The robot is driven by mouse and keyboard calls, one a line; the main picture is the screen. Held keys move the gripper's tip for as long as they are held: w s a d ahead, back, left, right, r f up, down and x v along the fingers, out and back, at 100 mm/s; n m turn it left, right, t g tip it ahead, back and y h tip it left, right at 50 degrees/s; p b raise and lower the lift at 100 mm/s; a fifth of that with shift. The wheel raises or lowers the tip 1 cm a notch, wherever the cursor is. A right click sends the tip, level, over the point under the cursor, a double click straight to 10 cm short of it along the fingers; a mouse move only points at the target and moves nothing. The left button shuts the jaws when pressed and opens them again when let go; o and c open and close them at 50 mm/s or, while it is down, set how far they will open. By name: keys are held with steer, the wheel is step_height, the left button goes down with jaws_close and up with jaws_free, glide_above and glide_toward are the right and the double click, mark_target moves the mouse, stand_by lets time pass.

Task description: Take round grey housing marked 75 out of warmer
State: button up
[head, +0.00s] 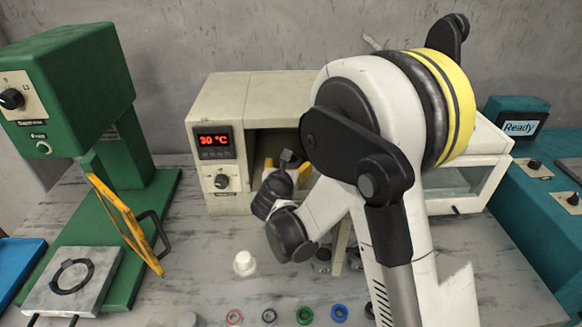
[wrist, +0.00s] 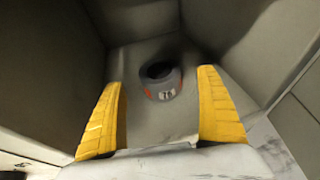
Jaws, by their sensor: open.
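The round grey housing (wrist: 161,82) sits on the floor of the warmer's chamber in the wrist view. It has a dark round opening on top, an orange mark and a white label that is too small to read surely. My gripper (wrist: 162,110) is open, its two yellow fingers apart on either side of the housing and nearer the camera, not touching it. In the head view, the beige warmer (head: 222,101) has a red display reading 30 °C. My gripper (head: 287,170) reaches into its open front, and the housing is hidden there.
The warmer's windowed door (head: 460,185) stands open at the right, partly behind my arm. A small white part (head: 244,263) and several coloured rings lie in front. The chamber walls are close around my gripper.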

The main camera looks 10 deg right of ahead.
mark_target(291, 161)
steer(key=b+x, duration=0.2)
steer(key=x, duration=0.3)
steer(key=shift+f, duration=0.1)
steer(key=shift+c, duration=0.5)
steer(key=c, duration=1.4)
